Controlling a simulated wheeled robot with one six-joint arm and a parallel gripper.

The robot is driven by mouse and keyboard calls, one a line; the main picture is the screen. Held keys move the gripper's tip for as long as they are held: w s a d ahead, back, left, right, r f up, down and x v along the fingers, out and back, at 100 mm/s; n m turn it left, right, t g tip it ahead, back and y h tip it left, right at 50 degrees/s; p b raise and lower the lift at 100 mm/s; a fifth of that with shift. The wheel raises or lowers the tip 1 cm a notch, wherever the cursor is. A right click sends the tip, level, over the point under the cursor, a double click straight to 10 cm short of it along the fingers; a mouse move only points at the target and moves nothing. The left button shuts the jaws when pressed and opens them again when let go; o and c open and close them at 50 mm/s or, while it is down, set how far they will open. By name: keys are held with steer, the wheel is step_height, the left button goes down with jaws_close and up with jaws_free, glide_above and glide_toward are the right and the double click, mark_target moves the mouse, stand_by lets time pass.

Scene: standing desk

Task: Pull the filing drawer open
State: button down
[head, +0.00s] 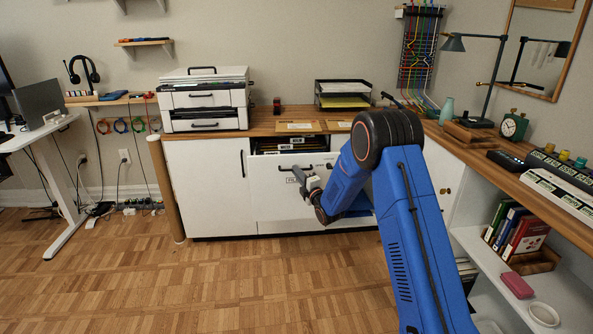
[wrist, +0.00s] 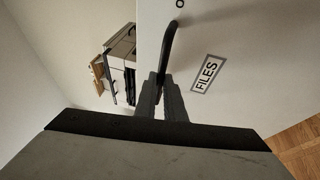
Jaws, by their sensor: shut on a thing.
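The filing drawer (head: 270,190) is a white front under the wooden counter, with a "FILES" label that shows in the wrist view (wrist: 207,74). It stands partly out of the cabinet, and folders (head: 297,144) show inside behind its front. Its dark bar handle (wrist: 170,50) runs away from my gripper in the wrist view. My gripper (head: 304,182) is at the drawer front, and in the wrist view its fingers (wrist: 168,85) are shut on the handle. My blue arm hides the right part of the drawer front in the head view.
A white cabinet door (head: 205,185) with a dark handle is left of the drawer. A printer (head: 205,100) and a paper tray (head: 343,93) stand on the counter. An open shelf with books (head: 512,228) is on the right. The wooden floor (head: 200,285) in front is clear.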

steer(key=s, duration=1.2)
steer(key=shift+s, duration=0.3)
steer(key=shift+d, duration=0.1)
steer(key=c, duration=1.8)
jaws_free()
steer(key=shift+c, duration=0.2)
steer(key=v, duration=1.7)
steer(key=shift+s+d, duration=0.1)
steer(key=shift+d, duration=0.05)
